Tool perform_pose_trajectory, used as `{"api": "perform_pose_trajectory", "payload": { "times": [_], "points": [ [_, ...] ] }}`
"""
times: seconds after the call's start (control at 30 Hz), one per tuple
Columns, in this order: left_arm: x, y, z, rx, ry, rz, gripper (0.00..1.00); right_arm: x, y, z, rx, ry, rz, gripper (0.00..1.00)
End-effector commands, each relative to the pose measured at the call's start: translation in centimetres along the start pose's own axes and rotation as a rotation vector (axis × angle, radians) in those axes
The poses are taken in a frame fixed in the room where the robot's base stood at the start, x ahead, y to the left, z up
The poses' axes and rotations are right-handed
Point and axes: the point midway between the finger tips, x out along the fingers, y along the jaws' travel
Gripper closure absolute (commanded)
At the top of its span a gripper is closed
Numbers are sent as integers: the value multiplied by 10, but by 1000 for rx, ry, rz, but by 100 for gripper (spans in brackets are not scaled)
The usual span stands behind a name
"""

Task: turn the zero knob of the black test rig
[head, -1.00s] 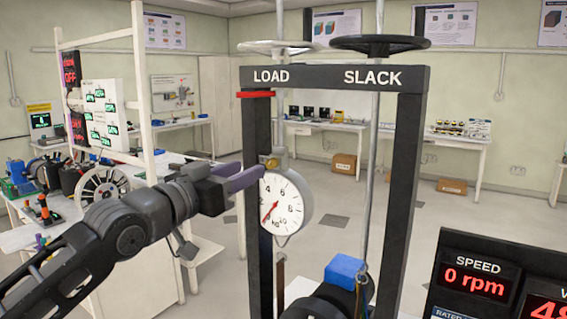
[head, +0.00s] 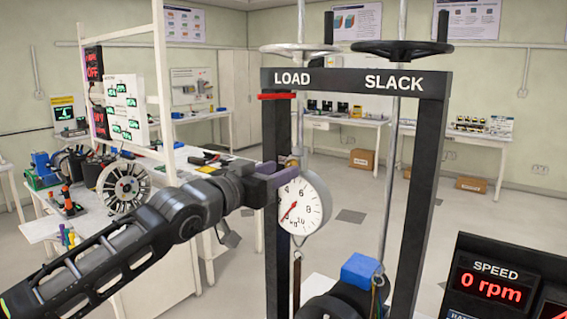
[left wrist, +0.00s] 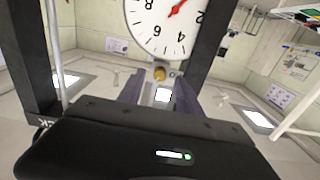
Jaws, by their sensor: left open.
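The black test rig (head: 437,150) is a tall frame marked LOAD and SLACK. A round white dial (head: 313,208) with a red needle hangs under its left side; it also shows at the top of the left wrist view (left wrist: 150,28). A small brass knob (head: 291,162) sits at the dial's top rim, and in the left wrist view (left wrist: 159,73) it appears between the fingers. My left gripper (head: 277,172) has purple fingers at the knob's height; they are apart in the left wrist view (left wrist: 158,90). I cannot tell whether they touch the knob. My right gripper is out of view.
Handwheels, one white (head: 300,48) and one black (head: 402,50), top the rig. A blue block (head: 361,270) is below the dial. A speed display (head: 492,283) stands at front right. A bench with a spoked wheel (head: 124,187) is at left. Open floor lies behind the rig.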

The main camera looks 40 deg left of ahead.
Motion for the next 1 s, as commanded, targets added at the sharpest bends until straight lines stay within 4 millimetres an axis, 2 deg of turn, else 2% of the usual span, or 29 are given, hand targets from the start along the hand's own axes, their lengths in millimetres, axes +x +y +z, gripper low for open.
{"api": "perform_pose_trajectory", "payload": {
  "times": [0.1, 0.2, 0.47, 1.0],
  "points": [
    [15, 1, -2, 1, -2, 1, 58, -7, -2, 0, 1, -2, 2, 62],
    [21, 0, -1, 0, 0, 0, 58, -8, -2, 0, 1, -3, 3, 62],
    [22, 0, 0, 0, 1, -1, 58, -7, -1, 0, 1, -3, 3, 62],
    [22, 0, 0, 0, 1, -1, 100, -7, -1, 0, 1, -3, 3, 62]
  ]
}}
